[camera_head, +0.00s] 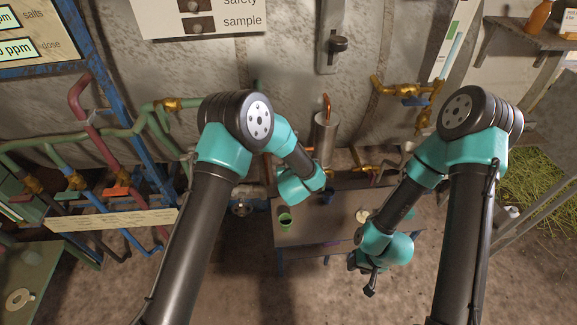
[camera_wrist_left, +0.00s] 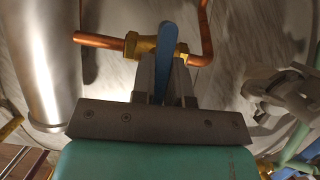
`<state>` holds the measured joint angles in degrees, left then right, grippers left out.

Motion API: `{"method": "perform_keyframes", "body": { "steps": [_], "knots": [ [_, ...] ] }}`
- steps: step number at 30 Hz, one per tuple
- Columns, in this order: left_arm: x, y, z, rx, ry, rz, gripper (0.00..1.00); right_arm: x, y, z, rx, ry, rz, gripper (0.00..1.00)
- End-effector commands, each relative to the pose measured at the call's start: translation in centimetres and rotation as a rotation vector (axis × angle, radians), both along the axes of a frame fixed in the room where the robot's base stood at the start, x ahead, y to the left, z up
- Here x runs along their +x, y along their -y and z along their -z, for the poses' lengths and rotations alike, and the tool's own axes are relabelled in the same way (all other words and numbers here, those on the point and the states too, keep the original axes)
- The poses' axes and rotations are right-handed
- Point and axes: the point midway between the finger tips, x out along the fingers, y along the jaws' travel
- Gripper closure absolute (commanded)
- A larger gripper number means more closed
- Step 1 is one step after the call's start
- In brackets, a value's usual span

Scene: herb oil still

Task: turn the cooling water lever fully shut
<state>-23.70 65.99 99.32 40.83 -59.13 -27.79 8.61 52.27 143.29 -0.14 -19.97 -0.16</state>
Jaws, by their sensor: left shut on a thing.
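A blue lever (camera_wrist_left: 166,52) stands on a brass valve (camera_wrist_left: 140,45) in the left wrist view. My left gripper (camera_wrist_left: 165,75) is shut on the lever, with one dark finger on each side of it. The lever looks roughly crosswise to the copper pipe (camera_wrist_left: 97,40) at the valve. In the head view my left wrist hides the left fingers and this lever. My right gripper (camera_head: 369,283) hangs low at the right of the table, away from the valve. Its fingers are too small and dark to tell open from shut.
A steel cylinder (camera_wrist_left: 42,65) stands close left of my left gripper. Pipes with several valves run along the left, and brass valves (camera_head: 400,90) sit on the right wall. A shelf (camera_head: 530,32) is at upper right.

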Motion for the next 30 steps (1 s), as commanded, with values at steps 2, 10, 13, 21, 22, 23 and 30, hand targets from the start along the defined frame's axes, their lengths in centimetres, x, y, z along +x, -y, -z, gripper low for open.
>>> {"method": "perform_keyframes", "body": {
  "steps": [2,10,13,21,22,23,30],
  "knots": [
    [0.03,0.05,-0.05,0.036,-0.002,0.000,1.00,0.00,0.00,0.00,0.000,0.000,0.000,0.60],
    [0.02,0.05,-0.03,0.099,-0.009,0.001,1.00,0.00,0.00,0.00,0.000,0.000,0.000,0.60],
    [0.02,0.05,-0.03,0.103,-0.010,0.001,1.00,0.00,0.00,0.00,0.000,0.000,0.000,0.60],
    [0.02,0.04,-0.03,0.103,-0.010,0.001,1.00,0.00,0.00,0.00,0.000,0.000,0.000,0.60],
    [0.02,0.04,-0.03,0.103,-0.010,0.002,0.81,0.00,0.00,0.00,0.000,0.000,0.000,0.60],
    [0.02,0.04,-0.03,0.102,-0.010,0.001,0.79,0.00,0.00,0.00,0.000,0.000,0.000,0.60],
    [0.02,0.03,-0.02,0.101,-0.009,0.001,0.60,0.00,0.00,0.00,0.000,0.000,0.000,0.60]
  ]
}}
